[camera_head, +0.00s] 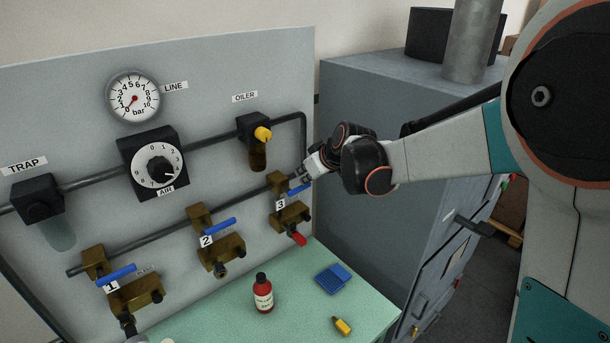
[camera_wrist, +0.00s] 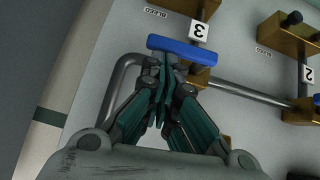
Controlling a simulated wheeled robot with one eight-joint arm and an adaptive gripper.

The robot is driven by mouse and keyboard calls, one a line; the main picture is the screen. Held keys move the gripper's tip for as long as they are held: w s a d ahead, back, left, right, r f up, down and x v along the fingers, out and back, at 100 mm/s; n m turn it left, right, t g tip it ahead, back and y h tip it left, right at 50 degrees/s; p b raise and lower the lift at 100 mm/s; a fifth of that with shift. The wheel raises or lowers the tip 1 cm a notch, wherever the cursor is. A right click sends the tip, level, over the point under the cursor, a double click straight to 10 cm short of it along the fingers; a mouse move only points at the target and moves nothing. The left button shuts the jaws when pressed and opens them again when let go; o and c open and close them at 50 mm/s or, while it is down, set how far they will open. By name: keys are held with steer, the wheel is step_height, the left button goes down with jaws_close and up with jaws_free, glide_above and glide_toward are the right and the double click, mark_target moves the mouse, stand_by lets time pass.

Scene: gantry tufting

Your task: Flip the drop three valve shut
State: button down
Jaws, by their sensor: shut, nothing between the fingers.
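The drop three valve is a brass body (camera_head: 292,216) with a white "3" label (camera_head: 280,205) and a blue lever (camera_head: 299,188). Its lever lies roughly parallel to the header pipe, across the drop. In the wrist view the blue lever (camera_wrist: 190,51) crosses just beyond my fingertips, with the "3" label (camera_wrist: 199,30) behind it. My gripper (camera_head: 301,177) is shut and empty, at the lever's upper side in the head view. It also shows in the wrist view (camera_wrist: 164,62). I cannot tell whether the fingertips touch the lever. My fingers hide part of the valve body.
Valve 2's blue lever (camera_head: 219,226) and valve 1's blue lever (camera_head: 117,275) sit to the left. The oiler (camera_head: 255,140) hangs above drop three. A grey cabinet (camera_head: 375,125) stands right.

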step_height(320, 180, up, 5)
steer(key=p, duration=0.3)
steer(key=shift+a+f, duration=0.1)
steer(key=shift+a, duration=0.05)
steer(key=v, duration=0.9)
steer(key=shift+s+d, duration=0.3)
steer(key=shift+d, duration=0.15)
steer(key=shift+f, duration=0.15)
steer(key=s+d+f+m+h+b, duration=0.2)
steer(key=s+d+f+b, duration=0.3)
steer(key=s+f+b, duration=0.3)
steer(key=s+d+f+m+h+b, duration=0.2)
steer(key=s+d+f+m+b, duration=0.3)
steer(key=s+f+b, duration=0.4)
steer(key=s+f, duration=0.3)
steer(key=s, duration=0.4)
steer(key=s+f, duration=0.3)
steer(key=s, duration=0.4)
steer(key=shift+d+g, duration=0.2)
steer(key=shift+g, duration=0.1)
steer(key=c, duration=2.3)
jaws_free()
